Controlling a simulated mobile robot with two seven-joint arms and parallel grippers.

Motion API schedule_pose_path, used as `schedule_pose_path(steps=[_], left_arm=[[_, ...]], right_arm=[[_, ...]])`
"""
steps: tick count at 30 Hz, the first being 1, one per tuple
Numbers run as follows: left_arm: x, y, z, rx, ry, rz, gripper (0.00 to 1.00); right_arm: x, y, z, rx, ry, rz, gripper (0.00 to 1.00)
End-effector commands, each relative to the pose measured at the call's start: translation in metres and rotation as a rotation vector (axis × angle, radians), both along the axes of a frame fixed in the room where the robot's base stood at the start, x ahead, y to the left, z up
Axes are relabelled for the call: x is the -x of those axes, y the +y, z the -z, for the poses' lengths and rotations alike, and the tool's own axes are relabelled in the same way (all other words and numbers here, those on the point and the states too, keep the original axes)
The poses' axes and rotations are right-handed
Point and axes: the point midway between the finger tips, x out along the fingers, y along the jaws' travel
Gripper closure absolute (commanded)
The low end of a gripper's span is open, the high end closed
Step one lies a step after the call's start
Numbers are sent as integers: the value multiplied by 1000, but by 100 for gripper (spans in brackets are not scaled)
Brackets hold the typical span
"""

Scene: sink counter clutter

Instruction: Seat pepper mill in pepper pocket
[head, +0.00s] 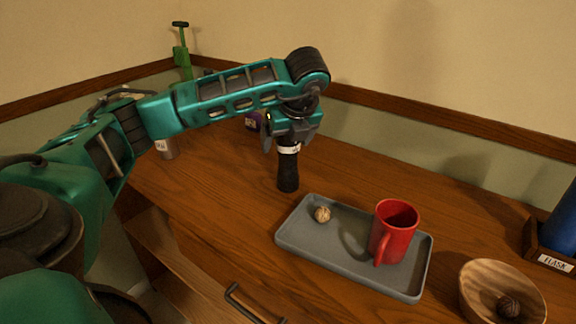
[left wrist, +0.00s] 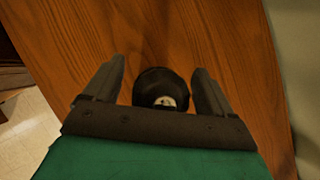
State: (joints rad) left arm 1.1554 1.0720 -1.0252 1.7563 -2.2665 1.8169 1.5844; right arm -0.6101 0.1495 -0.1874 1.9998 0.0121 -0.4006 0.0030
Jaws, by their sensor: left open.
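The dark pepper mill (head: 288,176) stands upright on the wooden counter, just left of the grey tray. My left gripper (head: 284,146) is above it, pointing down, with its fingers around the mill's upper part. A white label shows there between the fingers. Gaps show on both sides. I cannot make out a pepper pocket for certain. My right gripper is not in view.
A grey tray (head: 309,260) holds a red mug (head: 394,232) and a small pale ball (head: 322,214). A wooden bowl (head: 478,292) with a dark ball and a blue flask (head: 562,228) in a labelled holder are at right.

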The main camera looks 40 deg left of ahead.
Motion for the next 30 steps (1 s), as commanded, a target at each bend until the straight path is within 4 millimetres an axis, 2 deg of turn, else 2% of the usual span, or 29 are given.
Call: schedule_pose_path(steps=[3, 30], left_arm=[[0, 0, 0, 0, 0, 0, 15], [0, 0, -1, 0, -1, 0, 100]], right_arm=[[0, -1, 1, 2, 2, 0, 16], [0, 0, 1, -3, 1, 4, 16]])
